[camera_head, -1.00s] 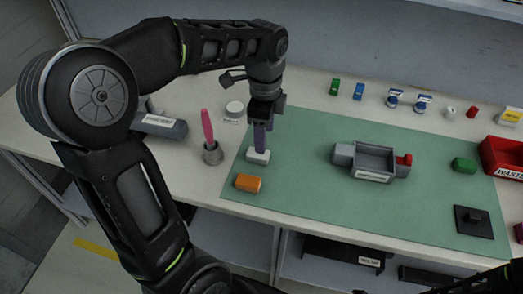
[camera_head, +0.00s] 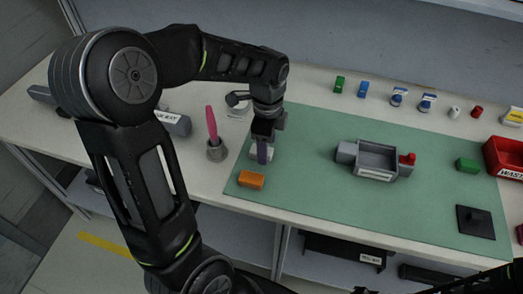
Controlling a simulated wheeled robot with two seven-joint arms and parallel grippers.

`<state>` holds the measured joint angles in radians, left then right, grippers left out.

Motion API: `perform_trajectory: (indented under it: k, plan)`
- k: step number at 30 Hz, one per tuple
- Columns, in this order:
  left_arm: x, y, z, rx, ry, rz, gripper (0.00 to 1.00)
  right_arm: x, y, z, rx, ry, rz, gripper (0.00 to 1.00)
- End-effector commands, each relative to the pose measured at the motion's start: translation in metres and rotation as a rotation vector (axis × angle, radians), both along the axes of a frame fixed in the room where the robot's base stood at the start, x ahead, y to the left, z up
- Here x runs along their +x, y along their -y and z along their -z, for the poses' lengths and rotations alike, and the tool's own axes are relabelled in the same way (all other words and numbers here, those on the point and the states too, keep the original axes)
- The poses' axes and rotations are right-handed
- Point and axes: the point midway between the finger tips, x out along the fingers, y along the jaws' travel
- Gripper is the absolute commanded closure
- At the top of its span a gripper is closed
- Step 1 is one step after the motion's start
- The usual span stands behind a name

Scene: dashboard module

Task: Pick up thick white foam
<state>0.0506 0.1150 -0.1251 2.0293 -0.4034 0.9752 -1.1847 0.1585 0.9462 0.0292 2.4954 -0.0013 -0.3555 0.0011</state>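The thick white foam (camera_head: 254,155) is a small pale block near the left edge of the green mat (camera_head: 330,205). My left gripper (camera_head: 262,155) points down right at the foam, and its purple-grey finger part covers the middle of it. White shows on both sides of that part. I cannot tell whether the fingers are open or shut, or whether they touch the foam. My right gripper is out of view; only a dark bit of that arm shows in the lower right corner.
An orange block (camera_head: 251,180) lies just in front of the foam. A grey cup (camera_head: 216,151) with a pink tool stands to the left. A grey fixture (camera_head: 372,161) sits mid-mat. A red waste bin (camera_head: 503,157) is at the right. The mat's front middle is clear.

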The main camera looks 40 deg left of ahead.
Motion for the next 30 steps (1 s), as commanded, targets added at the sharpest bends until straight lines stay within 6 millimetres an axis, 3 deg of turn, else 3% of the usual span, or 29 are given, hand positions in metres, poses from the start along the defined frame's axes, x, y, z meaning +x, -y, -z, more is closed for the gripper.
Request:
perform_trajectory:
  k: [5, 22, 30]
  plan:
    - [-0.0001, 0.0002, 0.0155, 0.000, 0.000, 0.000, 0.42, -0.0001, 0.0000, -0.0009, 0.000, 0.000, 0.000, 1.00]
    - [0.0001, 0.0004, 0.0156, -0.001, 0.001, 0.000, 0.42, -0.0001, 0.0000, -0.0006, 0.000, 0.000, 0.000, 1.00]
    - [0.0001, 0.0004, 0.0156, -0.001, 0.001, 0.000, 0.63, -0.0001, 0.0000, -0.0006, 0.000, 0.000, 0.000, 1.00]
